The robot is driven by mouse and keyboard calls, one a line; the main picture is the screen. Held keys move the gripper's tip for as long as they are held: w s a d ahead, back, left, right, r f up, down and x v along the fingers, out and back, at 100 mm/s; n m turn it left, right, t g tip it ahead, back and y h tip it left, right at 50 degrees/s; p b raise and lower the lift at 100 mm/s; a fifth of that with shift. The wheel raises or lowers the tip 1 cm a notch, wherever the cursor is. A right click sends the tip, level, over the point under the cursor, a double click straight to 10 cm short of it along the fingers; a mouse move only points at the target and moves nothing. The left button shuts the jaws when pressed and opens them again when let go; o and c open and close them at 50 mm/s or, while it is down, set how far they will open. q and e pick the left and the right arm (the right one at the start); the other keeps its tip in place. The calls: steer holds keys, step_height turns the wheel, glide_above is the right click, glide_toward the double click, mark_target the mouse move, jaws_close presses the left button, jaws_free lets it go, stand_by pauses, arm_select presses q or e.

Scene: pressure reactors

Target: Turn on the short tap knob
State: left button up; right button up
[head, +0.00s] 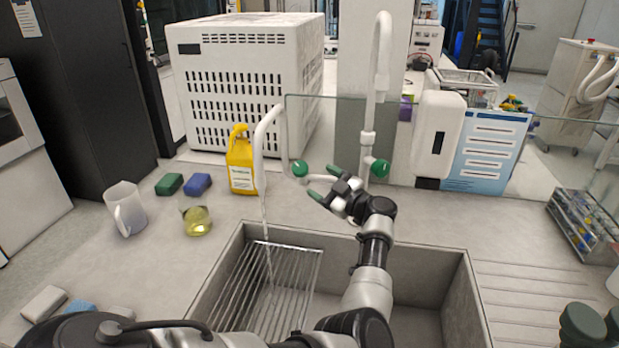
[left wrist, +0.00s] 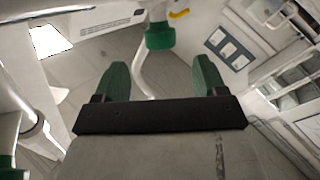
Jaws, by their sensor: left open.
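The short white tap (head: 268,130) stands at the back left of the sink, and a thin stream runs from its spout into the sink. Its round green knob (head: 300,168) is on a white stem at the right of the tap. My left gripper (head: 323,184) is open and empty, just right of this knob, its green fingertips facing it. In the left wrist view a green knob (left wrist: 160,37) lies beyond the fingertips, centred between them, apart from both. The tall tap (head: 369,130) stands to the right with its own green knob (head: 380,168).
The sink (head: 460,285) holds a wire rack (head: 305,262) at its left. A yellow bottle (head: 241,165) stands left of the short tap. A glass panel (head: 335,110) is behind the taps. A flask (head: 197,221), sponges (head: 169,184) and a jug (head: 124,210) are farther left.

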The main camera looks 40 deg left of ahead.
arm_select(q)
steer(key=shift+d+f, duration=0.1)
steer(key=shift+d, duration=1.15)
